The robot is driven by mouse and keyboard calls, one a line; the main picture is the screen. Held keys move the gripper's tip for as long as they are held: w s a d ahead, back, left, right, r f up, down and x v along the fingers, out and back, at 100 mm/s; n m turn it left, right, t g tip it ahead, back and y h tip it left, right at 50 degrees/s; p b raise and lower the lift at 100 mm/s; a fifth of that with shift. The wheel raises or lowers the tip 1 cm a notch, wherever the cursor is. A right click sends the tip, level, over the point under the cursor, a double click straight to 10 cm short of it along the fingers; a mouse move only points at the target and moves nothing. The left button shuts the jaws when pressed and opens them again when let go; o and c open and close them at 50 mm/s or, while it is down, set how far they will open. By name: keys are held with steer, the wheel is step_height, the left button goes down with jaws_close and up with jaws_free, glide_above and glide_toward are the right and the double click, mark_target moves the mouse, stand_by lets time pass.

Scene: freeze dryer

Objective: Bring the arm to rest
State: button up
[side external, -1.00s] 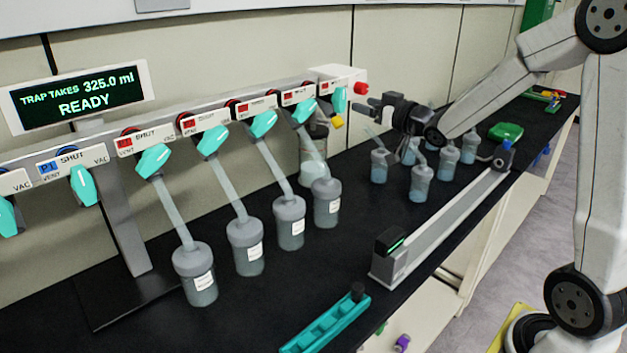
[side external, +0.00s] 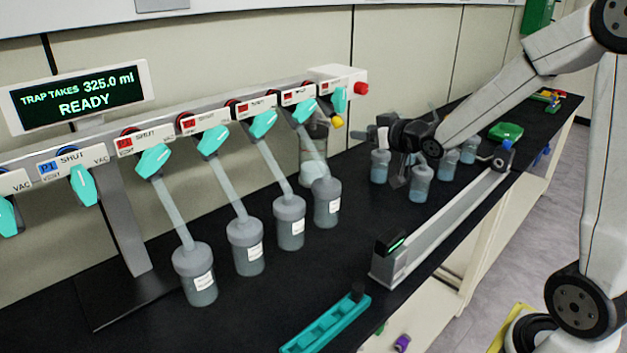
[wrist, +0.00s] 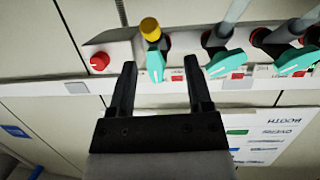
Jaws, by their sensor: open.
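My gripper (side external: 382,137) is at the back of the bench in the side view, right of the manifold's end and above the small flasks. Its fingers are hard to make out there. In the wrist view my gripper (wrist: 161,72) is open and empty, with both dark fingers apart. The end valve's teal handle (wrist: 155,64) with its yellow tip appears beyond the gap between the fingertips; I see no contact. The same valve shows in the side view, with its teal handle (side external: 340,100).
Several flasks (side external: 247,245) hang from the manifold (side external: 205,122). Several loose flasks (side external: 421,184) stand below and beside my gripper. A low rail (side external: 450,220), a teal rack (side external: 326,322) and a green tray (side external: 506,131) are on the bench. A display reads READY (side external: 84,103).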

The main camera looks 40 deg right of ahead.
steer(key=s+a+f+g, duration=0.6)
steer(key=s+f, duration=0.1)
steer(key=s, duration=0.2)
steer(key=s+a+f+g+y, duration=0.1)
steer(key=s+a+f+g, duration=0.5)
steer(key=s, duration=0.4)
step_height(320, 180, down, 2)
steer(key=shift+a+f+n+g, duration=0.15)
steer(key=shift+a+n+g, duration=0.15)
steer(key=shift+a+n, duration=0.15)
